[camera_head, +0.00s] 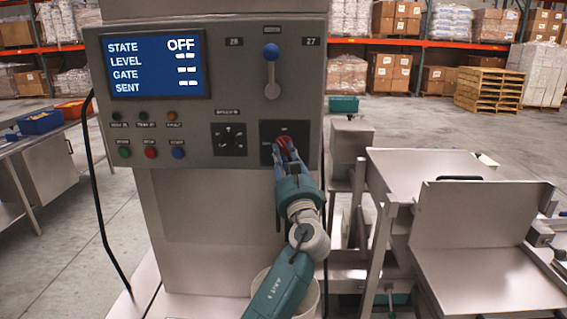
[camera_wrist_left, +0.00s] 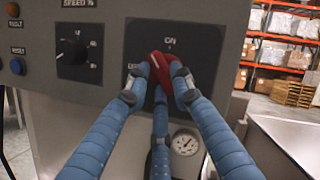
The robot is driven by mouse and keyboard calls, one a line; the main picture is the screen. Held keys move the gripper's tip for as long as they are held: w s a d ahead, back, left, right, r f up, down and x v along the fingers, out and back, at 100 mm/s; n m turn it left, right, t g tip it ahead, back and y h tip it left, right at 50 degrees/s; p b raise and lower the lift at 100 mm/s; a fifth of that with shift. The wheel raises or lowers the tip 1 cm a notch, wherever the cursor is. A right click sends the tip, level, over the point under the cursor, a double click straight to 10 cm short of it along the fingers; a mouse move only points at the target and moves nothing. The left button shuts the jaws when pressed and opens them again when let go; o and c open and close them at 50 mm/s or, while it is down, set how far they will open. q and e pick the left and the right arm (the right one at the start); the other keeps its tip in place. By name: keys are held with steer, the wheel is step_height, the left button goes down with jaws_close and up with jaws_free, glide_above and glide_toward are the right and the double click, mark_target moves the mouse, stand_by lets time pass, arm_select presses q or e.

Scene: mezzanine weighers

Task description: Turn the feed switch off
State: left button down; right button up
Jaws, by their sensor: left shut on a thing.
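The feed switch is a red handle (camera_head: 285,146) on a dark square plate (camera_head: 299,129) at the lower right of the grey control panel. In the left wrist view the red handle (camera_wrist_left: 164,66) lies between my fingers, below the ON label; another label to its left is partly covered. Its exact angle is hard to tell behind the fingers. My left gripper (camera_head: 286,158) is shut on the handle; its blue fingers (camera_wrist_left: 162,84) close around it from both sides. The display (camera_head: 154,65) reads STATE OFF. My right gripper is not in view.
A speed dial (camera_head: 231,139) sits left of the switch, with several buttons (camera_head: 150,152) further left. A blue-knobbed lever (camera_head: 271,68) is above. A round gauge (camera_wrist_left: 184,142) is below the panel. Metal equipment (camera_head: 430,174) stands to the right.

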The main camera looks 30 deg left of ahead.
arm_select(q)
steer(key=n+g, duration=0.1)
steer(key=n, duration=0.1)
steer(key=n+b, duration=0.1)
steer(key=shift+d+r+n+g+y, duration=0.15)
steer(key=shift+n+g+y, duration=0.25)
steer(key=n+g, duration=0.1)
steer(key=n, duration=0.2)
steer(key=shift+w+r+b, duration=0.15)
steer(key=shift+b, duration=0.2)
steer(key=n+g, duration=0.1)
steer(key=n, duration=0.2)
steer(key=shift+d+r+h, duration=0.1)
steer(key=shift+d+h, duration=0.05)
steer(key=shift+h, duration=0.25)
steer(key=shift+n+g, duration=0.4)
steer(key=shift+n, duration=0.6)
steer(key=shift+h, duration=0.3)
steer(key=c, duration=1.5)
jaws_free()
